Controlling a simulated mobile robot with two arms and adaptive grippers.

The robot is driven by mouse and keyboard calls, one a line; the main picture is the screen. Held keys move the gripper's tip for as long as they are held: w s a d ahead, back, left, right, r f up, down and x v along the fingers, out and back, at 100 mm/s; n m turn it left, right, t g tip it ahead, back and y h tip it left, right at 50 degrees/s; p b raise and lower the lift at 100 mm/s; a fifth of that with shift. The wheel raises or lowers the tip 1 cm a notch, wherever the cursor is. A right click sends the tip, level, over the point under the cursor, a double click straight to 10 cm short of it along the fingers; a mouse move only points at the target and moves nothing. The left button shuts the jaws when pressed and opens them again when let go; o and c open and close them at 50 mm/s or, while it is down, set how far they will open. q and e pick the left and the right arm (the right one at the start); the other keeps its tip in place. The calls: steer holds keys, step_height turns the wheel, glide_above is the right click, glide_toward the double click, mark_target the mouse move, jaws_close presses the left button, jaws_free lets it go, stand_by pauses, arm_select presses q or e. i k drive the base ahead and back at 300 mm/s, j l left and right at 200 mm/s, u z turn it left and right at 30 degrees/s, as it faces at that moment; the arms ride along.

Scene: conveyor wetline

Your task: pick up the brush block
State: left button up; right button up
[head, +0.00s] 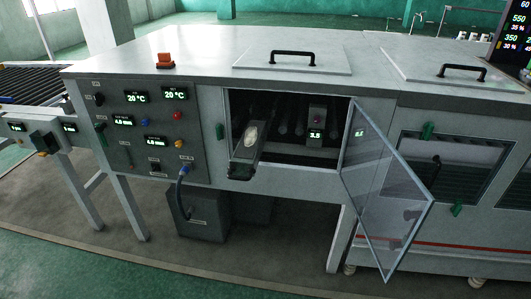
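No gripper of mine shows in the head view. A grey slide-like part (240,156) sticks out of the left side of the open machine bay, with a dark end at its front. A small pale oval piece (251,136) lies on top of it. Inside the bay, a block with a lit 3.5 display (316,134) stands before dark rollers. I cannot tell for sure which of these parts is the brush block. The back of the bay is dark and partly hidden.
A clear hinged door (388,190) hangs open at the bay's right and juts forward. A control panel (150,130) with knobs and displays is on the left, with a blue cable (180,188) below. A grey box (203,217) stands on the floor beneath. Floor in front is clear.

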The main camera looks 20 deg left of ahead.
mark_target(165, 62)
steer(key=u, duration=1.4)
